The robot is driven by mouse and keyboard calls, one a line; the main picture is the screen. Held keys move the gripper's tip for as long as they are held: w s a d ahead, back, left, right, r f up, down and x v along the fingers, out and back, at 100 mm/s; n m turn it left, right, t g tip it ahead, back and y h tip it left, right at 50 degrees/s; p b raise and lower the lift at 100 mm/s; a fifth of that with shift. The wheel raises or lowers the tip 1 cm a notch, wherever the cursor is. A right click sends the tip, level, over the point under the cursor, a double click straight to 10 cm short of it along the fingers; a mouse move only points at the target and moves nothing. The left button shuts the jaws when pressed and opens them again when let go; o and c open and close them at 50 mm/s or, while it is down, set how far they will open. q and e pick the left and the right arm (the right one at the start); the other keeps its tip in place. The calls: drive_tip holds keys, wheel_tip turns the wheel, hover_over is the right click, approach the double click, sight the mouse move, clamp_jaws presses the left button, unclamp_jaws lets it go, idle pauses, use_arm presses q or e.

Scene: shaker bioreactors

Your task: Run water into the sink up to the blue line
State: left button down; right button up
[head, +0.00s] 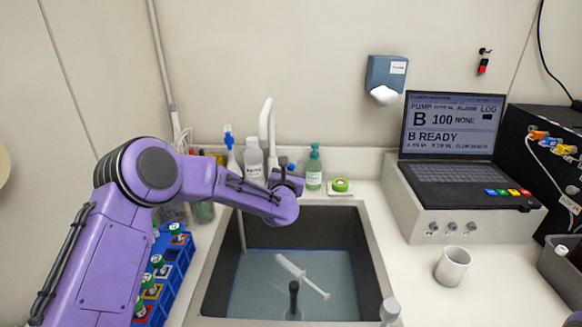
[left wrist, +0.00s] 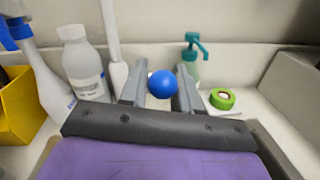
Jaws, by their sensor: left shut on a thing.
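The sink (head: 375,262) is a dark basin with a pale rim. Bluish water (head: 262,298) covers its bottom, and a blue line (head: 300,250) shows on the wall at about the water's edge; I cannot tell exactly how they compare. A thin pale vertical streak (head: 241,232), like a running stream, falls at the left of the basin. The white tap (head: 266,125) stands behind the sink. My left gripper (head: 287,180) is shut on a round blue knob, which shows between its fingers in the left wrist view (left wrist: 161,84). My right gripper is not in view.
A white syringe (head: 302,275) lies in the water near an upright black post (head: 294,297). Bottles, a green soap dispenser (head: 314,170) and green tape (head: 340,185) stand behind the sink. A blue rack (head: 180,255) is left.

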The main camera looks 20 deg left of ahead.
use_arm(q)
drive_tip(key=shift+r, duration=0.15)
drive_tip(key=c, duration=1.1)
unclamp_jaws()
drive_tip(key=shift+c, duration=0.2)
drive_tip(key=b+v, duration=0.3)
drive_tip(key=v, duration=0.7)
drive_tip(key=shift+s+b, duration=0.2)
drive_tip(key=shift+b, duration=0.15)
drive_tip(key=shift+f, duration=0.2)
